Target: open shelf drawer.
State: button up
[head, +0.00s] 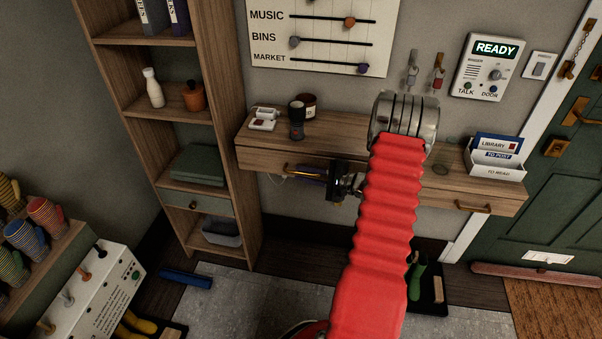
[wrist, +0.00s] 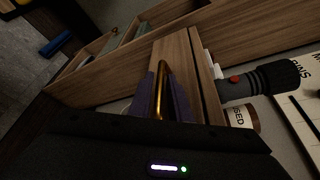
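A wooden wall shelf (head: 345,130) has a left drawer (head: 262,160) with a brass bar handle (head: 290,168) and a right drawer with its own brass handle (head: 474,208). The left drawer looks flush with the shelf front. My gripper (head: 312,172) is at the left drawer's handle, and my red arm hides the middle of the shelf. In the wrist view, the purple fingers of my gripper (wrist: 164,98) stand close on either side of the brass handle (wrist: 163,78), in front of the wooden drawer front (wrist: 178,55). Whether the fingers press on the handle is unclear.
A flashlight (head: 297,120), a tin (head: 310,100) and a white letter box (head: 494,164) stand on the shelf. A tall bookcase (head: 165,110) with a small knobbed drawer (head: 215,207) is close on the left. The floor below the left drawer looks clear.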

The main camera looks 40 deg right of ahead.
jog(key=shift+x, duration=0.9)
jog(key=shift+c, duration=0.2)
jog(key=shift+s, duration=0.1)
grip_shut()
